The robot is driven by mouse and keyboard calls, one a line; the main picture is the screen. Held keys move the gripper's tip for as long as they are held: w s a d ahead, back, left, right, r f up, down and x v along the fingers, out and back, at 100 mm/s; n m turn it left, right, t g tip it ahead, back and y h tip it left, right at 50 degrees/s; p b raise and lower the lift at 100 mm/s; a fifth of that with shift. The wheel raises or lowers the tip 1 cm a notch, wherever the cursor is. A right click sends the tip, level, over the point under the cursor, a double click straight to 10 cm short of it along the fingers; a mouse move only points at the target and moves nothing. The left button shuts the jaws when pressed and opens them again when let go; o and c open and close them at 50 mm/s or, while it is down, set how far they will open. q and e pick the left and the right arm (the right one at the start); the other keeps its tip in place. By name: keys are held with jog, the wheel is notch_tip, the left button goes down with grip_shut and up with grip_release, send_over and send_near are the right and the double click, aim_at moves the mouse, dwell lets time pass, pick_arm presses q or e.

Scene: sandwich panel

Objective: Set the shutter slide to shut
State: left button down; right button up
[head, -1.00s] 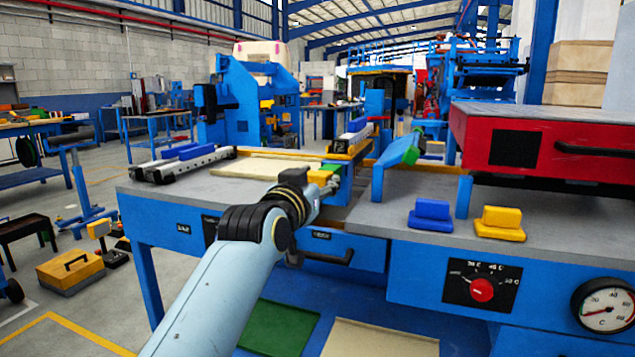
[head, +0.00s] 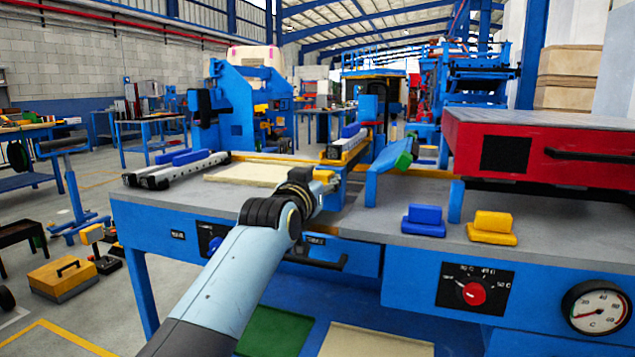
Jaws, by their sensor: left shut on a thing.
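My left gripper (head: 325,180) reaches in from the lower left to the gap in the bench top, right of the cream panel. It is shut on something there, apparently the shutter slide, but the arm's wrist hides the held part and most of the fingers. A sloping blue piece (head: 385,178) with a green patch (head: 404,160) stands just right of the gripper, apart from it. How far the slide stands along its travel cannot be told. My right gripper is not in view.
A red press (head: 540,145), blue block (head: 424,218), yellow block (head: 492,226), dial (head: 474,293) and gauge (head: 597,306) are at right. A drawer handle (head: 315,262) juts out below the arm.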

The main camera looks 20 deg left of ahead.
pick_arm(q)
jog(key=shift+r, duration=0.1)
jog(key=c, duration=0.7)
grip_release()
jog(key=shift+w, duration=0.2)
jog(key=s, duration=0.7)
jog(key=shift+s+a, duration=0.1)
jog(key=shift+s, duration=0.2)
